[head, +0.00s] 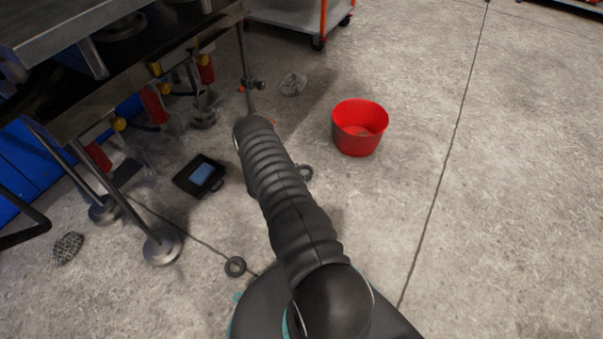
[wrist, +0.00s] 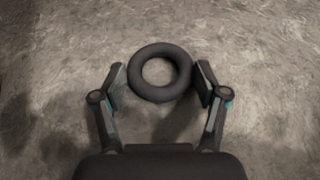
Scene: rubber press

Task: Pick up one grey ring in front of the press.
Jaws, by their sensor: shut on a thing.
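In the wrist view a dark grey ring (wrist: 160,96) sits between the two fingertips of my gripper (wrist: 161,86). The fingers are shut on its left and right outer sides, and its hole faces the camera. The concrete floor shows behind it; how far the ring is above the floor I cannot tell. In the head view one grey ring (head: 235,266) lies flat on the floor left of my arm. Another ring (head: 305,172) shows partly beside the right edge of my arm. My gripper is hidden behind my arm in the head view.
A red bucket (head: 360,128) stands right of my arm. The press frame (head: 160,70) with metal feet is at the upper left. A black tray (head: 187,186) with a blue item lies under it. The floor at right is clear.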

